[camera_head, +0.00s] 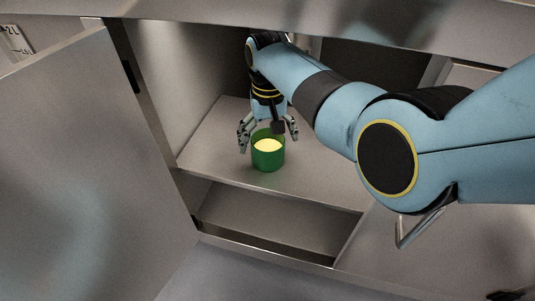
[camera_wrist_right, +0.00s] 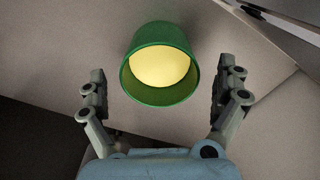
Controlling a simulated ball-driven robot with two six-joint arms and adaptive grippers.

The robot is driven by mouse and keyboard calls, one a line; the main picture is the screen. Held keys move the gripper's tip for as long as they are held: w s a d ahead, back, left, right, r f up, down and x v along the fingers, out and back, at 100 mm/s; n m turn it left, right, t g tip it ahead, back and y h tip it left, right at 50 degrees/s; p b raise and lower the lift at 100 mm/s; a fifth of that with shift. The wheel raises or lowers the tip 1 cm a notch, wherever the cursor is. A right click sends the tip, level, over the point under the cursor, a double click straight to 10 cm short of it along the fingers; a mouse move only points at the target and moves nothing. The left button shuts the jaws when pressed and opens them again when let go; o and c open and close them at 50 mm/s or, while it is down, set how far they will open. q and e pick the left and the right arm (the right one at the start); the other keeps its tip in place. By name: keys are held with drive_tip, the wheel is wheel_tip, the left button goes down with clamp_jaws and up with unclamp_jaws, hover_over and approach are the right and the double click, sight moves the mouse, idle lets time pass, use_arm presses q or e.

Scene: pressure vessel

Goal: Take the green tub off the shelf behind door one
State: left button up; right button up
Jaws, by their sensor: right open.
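The green tub (camera_head: 268,160) stands upright on the shelf (camera_head: 215,150) inside the open cabinet, with something pale yellow inside it. My right gripper (camera_head: 268,138) reaches down from above, its fingers spread at the tub's rim. In the right wrist view the tub (camera_wrist_right: 160,88) lies ahead, between and beyond the two open fingers (camera_wrist_right: 160,105), with gaps on both sides. Door one, as I take it, is the swung-open door (camera_head: 70,160) at the left; its number does not show clearly. My left gripper is not in view.
A lower compartment (camera_head: 265,220) below the shelf looks empty. A closed panel with a bar handle (camera_head: 418,230) is at the right, partly behind my right arm. The cabinet's top edge (camera_head: 200,12) runs above my arm. The shelf around the tub is clear.

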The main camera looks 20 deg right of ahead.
sight(268, 149)
drive_tip(key=shift+w+f+b, duration=0.15)
drive_tip(key=shift+f+b, duration=0.25)
drive_tip(key=shift+f, duration=0.4)
wheel_tip(268, 149, down, 3)
drive_tip(key=shift+w+f+b, duration=0.15)
drive_tip(key=shift+b, duration=0.8)
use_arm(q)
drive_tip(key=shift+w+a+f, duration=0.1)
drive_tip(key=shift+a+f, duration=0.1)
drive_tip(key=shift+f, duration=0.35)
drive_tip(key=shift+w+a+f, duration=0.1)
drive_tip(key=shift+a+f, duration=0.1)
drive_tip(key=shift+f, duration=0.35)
use_arm(e)
drive_tip(key=c, duration=1.5)
